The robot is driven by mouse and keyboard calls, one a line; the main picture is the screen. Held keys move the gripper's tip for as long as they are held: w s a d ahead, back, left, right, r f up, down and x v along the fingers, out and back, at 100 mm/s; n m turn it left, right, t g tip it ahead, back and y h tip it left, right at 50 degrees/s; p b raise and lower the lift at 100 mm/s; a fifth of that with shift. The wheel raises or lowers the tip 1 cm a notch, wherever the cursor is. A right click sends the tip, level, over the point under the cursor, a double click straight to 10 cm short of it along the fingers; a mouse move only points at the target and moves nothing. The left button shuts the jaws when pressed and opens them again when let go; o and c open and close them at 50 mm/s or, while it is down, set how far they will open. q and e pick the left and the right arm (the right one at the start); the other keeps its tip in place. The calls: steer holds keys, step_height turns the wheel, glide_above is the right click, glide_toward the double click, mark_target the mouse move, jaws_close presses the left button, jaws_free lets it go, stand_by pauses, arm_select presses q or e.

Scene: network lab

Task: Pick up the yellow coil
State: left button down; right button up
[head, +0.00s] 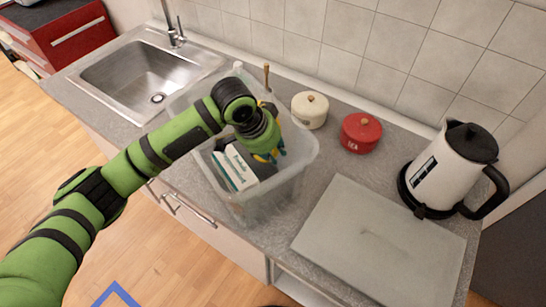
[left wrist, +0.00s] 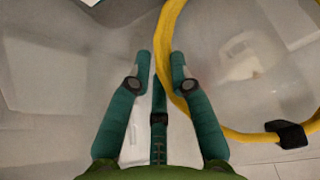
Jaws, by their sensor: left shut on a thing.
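The yellow coil (left wrist: 222,120) is a large loop with a black band on its lower right in the left wrist view. In the head view only small yellow bits of the coil (head: 264,158) show at my gripper, over the inside of the translucent bin (head: 309,146). My left gripper (left wrist: 161,62) has teal fingers shut on the coil's left side; it points down into the bin in the head view (head: 272,156). The arm and gripper hide most of the coil there. My right gripper is not in view.
A white box (head: 236,167) leans inside the bin. A white pot (head: 309,110), a red pot (head: 360,133) and a kettle (head: 448,165) stand to the right. A flat grey panel (head: 375,240) lies in front of them. The sink (head: 145,75) is at left.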

arm_select(q)
step_height(320, 180, up, 22)
steer(key=p, duration=0.3)
steer(key=shift+f, duration=0.15)
stand_by(0.5)
steer(key=shift+f, duration=0.1)
